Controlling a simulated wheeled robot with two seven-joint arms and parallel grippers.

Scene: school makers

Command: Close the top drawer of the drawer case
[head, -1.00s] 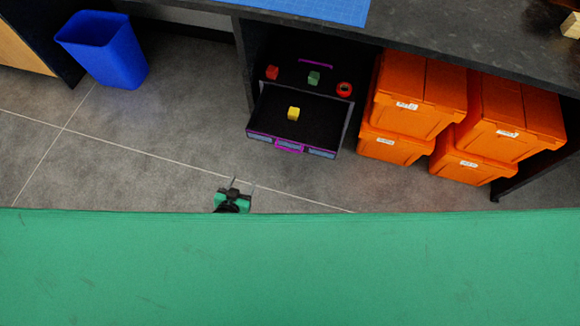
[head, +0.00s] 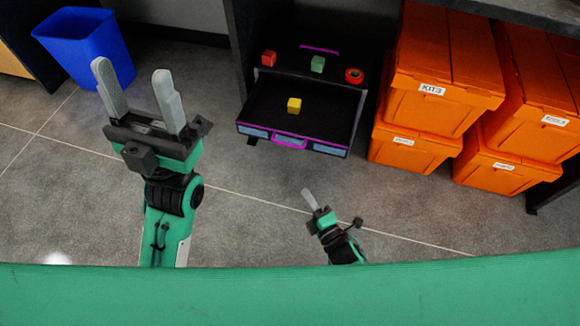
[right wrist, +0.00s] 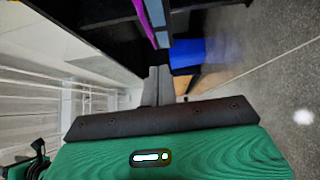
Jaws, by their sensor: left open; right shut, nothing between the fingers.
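The black drawer case (head: 285,62) stands under the dark bench, with a purple handle on its top. Its top drawer (head: 325,127) is pulled out, with a purple-edged front and a purple handle (head: 290,142). A yellow cube (head: 294,105) lies inside. My left gripper (head: 132,72) is open and empty, left of the drawer. My right gripper (head: 308,195) is shut and empty, in front of the drawer and apart from it. In the right wrist view its fingers (right wrist: 157,86) are together, with the purple-edged drawer front (right wrist: 154,22) above them.
A red cube (head: 268,58), a green cube (head: 318,64) and a red ring (head: 354,75) sit on the case. Orange boxes (head: 445,85) are stacked close on the right. A blue bin (head: 85,48) stands at left. The floor before the drawer is clear.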

